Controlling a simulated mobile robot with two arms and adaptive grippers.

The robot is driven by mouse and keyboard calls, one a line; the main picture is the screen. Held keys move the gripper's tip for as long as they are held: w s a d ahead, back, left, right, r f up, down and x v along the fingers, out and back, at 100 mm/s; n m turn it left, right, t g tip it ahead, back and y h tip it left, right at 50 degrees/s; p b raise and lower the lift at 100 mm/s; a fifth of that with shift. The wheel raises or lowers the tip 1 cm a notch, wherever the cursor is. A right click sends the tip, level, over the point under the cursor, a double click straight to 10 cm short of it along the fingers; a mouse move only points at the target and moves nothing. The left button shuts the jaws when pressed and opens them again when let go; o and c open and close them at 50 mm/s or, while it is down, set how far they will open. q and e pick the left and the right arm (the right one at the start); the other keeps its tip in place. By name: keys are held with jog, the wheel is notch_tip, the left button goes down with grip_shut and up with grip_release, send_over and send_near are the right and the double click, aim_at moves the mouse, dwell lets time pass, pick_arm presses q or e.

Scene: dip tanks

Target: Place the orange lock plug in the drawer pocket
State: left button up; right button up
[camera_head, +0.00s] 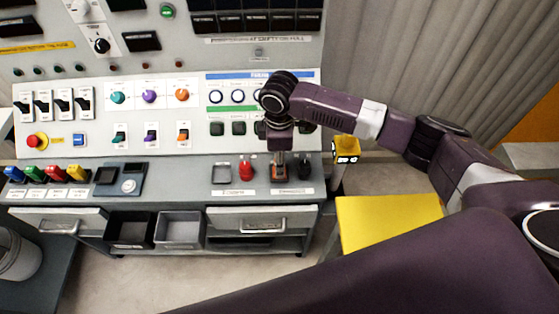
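The orange lock plug (279,157) shows as a small patch of orange at the right end of the console ledge, largely hidden by my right gripper (278,170). That gripper points down over it, and its fingers are too small and dark to show whether they are closed on it. Two drawer fronts with handles, a left drawer (58,222) and a right drawer (248,222), are under the ledge. No drawer pocket is clearly visible. My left gripper is out of view.
A red plug (246,169) stands left of my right gripper and a dark plug (305,168) close on its right. A black bin (130,230) and a grey bin (180,230) sit between the drawers. A yellow surface (385,220) lies to the right.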

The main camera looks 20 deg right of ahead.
notch_tip(320, 180, up, 12)
jog(key=b, duration=0.2)
jog(key=shift+r, duration=0.2)
dwell(0.3)
jog(key=shift+f, duration=0.1)
dwell(0.4)
